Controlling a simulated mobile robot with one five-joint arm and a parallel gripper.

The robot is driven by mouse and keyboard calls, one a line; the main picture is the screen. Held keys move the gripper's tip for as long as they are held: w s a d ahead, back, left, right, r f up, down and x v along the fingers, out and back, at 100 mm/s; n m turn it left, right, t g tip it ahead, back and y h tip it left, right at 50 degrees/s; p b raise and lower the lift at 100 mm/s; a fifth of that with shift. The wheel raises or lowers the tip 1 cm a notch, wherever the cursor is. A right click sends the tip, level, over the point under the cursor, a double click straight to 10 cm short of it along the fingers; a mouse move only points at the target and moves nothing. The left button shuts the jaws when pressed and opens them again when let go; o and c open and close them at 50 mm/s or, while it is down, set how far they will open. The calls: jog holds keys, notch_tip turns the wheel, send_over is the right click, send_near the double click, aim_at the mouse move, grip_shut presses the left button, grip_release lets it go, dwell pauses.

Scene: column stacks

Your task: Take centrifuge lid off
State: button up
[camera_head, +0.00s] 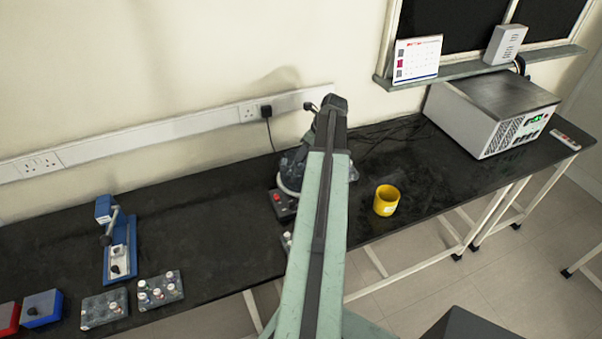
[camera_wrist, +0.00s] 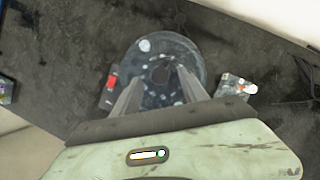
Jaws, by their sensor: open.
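The centrifuge (camera_head: 292,165) stands on the black bench in the head view, with a red switch on its base. My arm hides much of it. In the wrist view its round, dark grey, speckled top (camera_wrist: 150,50) lies below my gripper, with a darker spot near the middle. I cannot tell whether this face is the lid or the rotor. My gripper (camera_wrist: 160,76) is open, with its two fingers over the round top, one on each side of the dark spot. Contact cannot be told. My gripper is hidden in the head view.
A yellow mug (camera_head: 387,200) stands right of the centrifuge. A white-and-grey instrument (camera_head: 490,115) is at the far right. A blue stand (camera_head: 120,250) and vial racks (camera_head: 160,290) are at the left. In the wrist view, a small rack (camera_wrist: 234,88) sits right of the centrifuge.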

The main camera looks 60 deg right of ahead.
aim_at(302, 166)
jog(key=b+x, duration=0.1)
jog(key=x, duration=0.2)
jog(key=shift+r, duration=0.2)
grip_shut()
dwell(1.1)
